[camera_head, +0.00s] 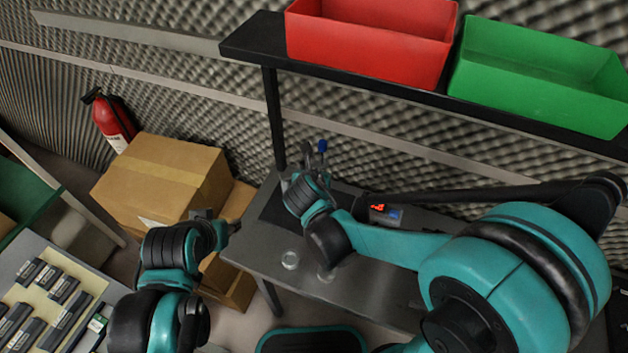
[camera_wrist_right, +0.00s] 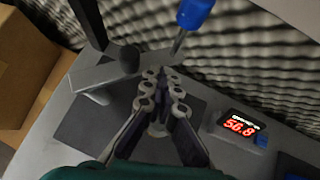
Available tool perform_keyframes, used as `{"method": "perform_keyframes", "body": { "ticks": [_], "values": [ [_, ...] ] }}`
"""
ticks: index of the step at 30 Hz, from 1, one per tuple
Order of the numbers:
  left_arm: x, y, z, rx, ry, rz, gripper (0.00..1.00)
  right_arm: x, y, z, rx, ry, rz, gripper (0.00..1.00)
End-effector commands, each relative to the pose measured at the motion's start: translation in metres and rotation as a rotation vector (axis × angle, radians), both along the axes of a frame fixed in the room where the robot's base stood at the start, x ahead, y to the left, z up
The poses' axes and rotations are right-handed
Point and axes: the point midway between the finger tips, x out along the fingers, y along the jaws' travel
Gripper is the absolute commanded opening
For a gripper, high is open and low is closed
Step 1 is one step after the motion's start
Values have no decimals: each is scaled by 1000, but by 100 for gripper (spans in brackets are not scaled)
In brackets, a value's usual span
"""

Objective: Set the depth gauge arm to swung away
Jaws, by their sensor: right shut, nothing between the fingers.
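In the right wrist view a grey bar (camera_wrist_right: 100,72), which looks like the depth gauge arm, slants across in front of my right gripper (camera_wrist_right: 163,76). A dark rounded knob (camera_wrist_right: 130,58) shows at the bar. A blue-handled part (camera_wrist_right: 194,14) on a thin metal shank rises near its right end; its blue top shows in the head view (camera_head: 323,146). My right gripper is shut and empty, its tips close to the bar; I cannot tell whether they touch. My left gripper (camera_head: 234,227) hangs left of the table, its jaw opening unclear.
A display reading 56.8 (camera_wrist_right: 241,127) stands right of the gripper. Clear round pieces (camera_head: 290,260) lie on the grey table (camera_head: 255,245). A shelf with red (camera_head: 370,45) and green (camera_head: 535,80) bins overhangs behind. A cardboard box (camera_head: 165,180) stands left.

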Motion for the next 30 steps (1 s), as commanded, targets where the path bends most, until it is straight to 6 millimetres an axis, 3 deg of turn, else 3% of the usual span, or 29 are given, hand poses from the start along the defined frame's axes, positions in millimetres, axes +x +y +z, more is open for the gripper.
{"method": "perform_keyframes", "body": {
  "ticks": [15,30],
  "values": [
    [0,0,-7,0,0,0,41,30,2,0,0,0,0,0],
    [0,0,-8,0,0,0,41,35,4,0,0,0,1,0]
  ]
}}
